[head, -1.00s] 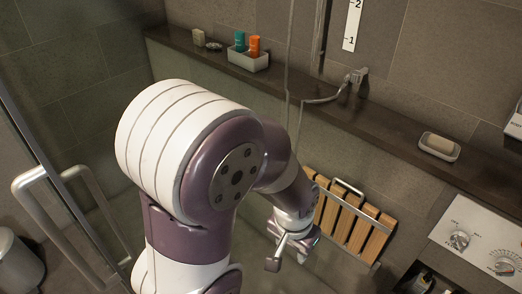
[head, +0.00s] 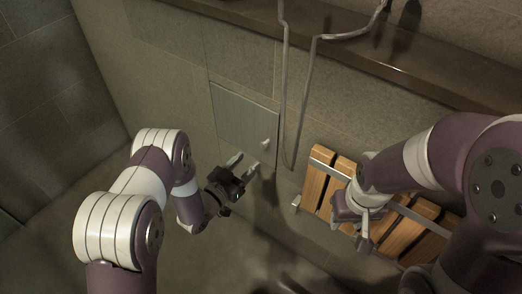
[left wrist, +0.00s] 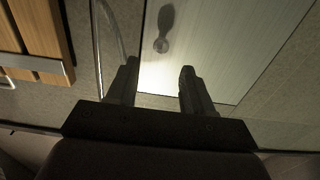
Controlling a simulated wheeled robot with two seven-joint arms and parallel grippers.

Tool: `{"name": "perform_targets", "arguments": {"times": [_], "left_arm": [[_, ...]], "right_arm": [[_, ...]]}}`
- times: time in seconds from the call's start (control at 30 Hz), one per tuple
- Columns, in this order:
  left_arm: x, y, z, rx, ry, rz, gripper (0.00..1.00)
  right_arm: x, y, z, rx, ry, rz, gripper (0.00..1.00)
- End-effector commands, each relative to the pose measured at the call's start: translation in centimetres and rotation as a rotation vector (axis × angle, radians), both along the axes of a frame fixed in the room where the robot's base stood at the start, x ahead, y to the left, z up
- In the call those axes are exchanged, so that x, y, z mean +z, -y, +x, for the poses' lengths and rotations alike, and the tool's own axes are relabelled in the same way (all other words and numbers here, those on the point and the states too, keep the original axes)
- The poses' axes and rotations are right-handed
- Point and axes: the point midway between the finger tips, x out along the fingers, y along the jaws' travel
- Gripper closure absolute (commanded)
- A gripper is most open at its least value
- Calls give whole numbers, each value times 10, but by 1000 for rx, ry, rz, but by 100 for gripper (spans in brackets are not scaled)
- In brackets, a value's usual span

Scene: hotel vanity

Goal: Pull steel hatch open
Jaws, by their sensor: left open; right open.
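The steel hatch (head: 240,112) is a flat grey panel set in the tiled wall, and it looks closed flush. Its small handle (head: 265,143) sticks out near the lower right corner. My left gripper (head: 244,166) is open and empty, just below and in front of that corner.
A wooden slatted seat (head: 317,186) is on the wall right of the hatch; it also shows in the left wrist view (left wrist: 38,35). A shower hose (head: 283,95) hangs between seat and hatch. A dark ledge (head: 350,60) runs above. The wall left of the hatch is clear.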

Motion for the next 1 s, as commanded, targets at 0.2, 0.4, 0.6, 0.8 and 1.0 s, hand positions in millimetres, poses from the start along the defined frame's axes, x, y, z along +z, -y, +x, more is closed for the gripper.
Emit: {"name": "perform_targets", "arguments": {"times": [0.2,0.4,0.6,0.8,1.0], "left_arm": [[-2,32,43,-1,1,-1,49],[-1,47,65,1,-1,0,49],[0,49,68,2,-3,0,49],[0,49,68,2,-2,0,81],[0,49,67,2,-2,0,100]], "right_arm": [[-11,0,0,0,0,0,57],[-14,0,0,0,-1,0,57],[-14,0,0,0,0,0,57],[-14,0,0,0,0,0,57],[-14,0,0,0,-1,0,57]]}}
